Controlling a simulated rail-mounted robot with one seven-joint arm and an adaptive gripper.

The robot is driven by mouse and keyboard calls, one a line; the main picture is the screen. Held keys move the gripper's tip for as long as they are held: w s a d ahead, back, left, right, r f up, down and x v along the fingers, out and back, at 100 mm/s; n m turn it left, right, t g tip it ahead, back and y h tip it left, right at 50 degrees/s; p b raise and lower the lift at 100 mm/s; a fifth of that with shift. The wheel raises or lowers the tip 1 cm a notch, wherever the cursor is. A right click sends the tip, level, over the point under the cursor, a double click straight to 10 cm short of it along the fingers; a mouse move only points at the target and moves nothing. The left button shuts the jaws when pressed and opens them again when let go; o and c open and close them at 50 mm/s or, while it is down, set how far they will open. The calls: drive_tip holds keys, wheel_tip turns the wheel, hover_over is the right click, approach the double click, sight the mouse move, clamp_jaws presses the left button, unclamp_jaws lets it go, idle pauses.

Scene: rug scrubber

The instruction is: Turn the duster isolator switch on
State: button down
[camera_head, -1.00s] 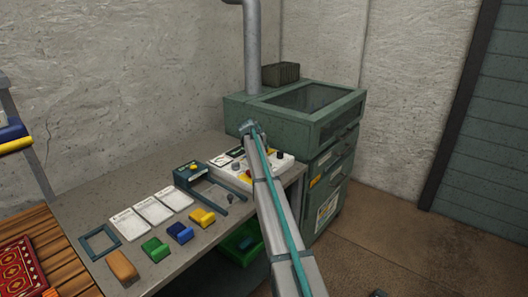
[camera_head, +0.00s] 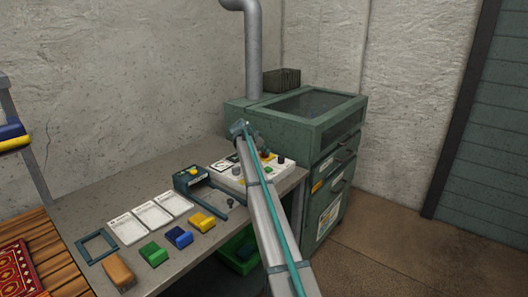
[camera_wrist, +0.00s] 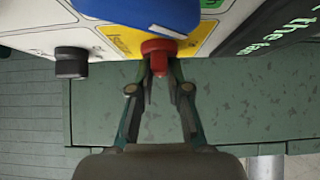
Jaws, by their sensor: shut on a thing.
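In the wrist view a red switch knob (camera_wrist: 158,47) stands out from a yellow plate (camera_wrist: 122,40) on a white control panel (camera_wrist: 42,18). My gripper (camera_wrist: 160,68) has its fingers closed in around the red knob, shut on it. Which way the knob is turned cannot be told. In the head view the white control box (camera_head: 287,170) sits at the bench's right end, partly behind my arm. The gripper's fingers are hidden there.
A rounded blue part (camera_wrist: 155,14) and a black knob (camera_wrist: 71,62) are close to the red knob. A green cabinet (camera_head: 312,133) with a clear lid stands behind the box. White cards (camera_head: 151,214) and coloured blocks (camera_head: 179,237) lie on the bench (camera_head: 95,205).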

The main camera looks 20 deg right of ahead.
drive_tip(key=c, duration=1.1)
unclamp_jaws()
drive_tip(key=shift+s+f, duration=0.1)
drive_tip(key=shift+f, duration=0.2)
drive_tip(key=shift+r, duration=0.1)
drive_tip(key=v, duration=1.2)
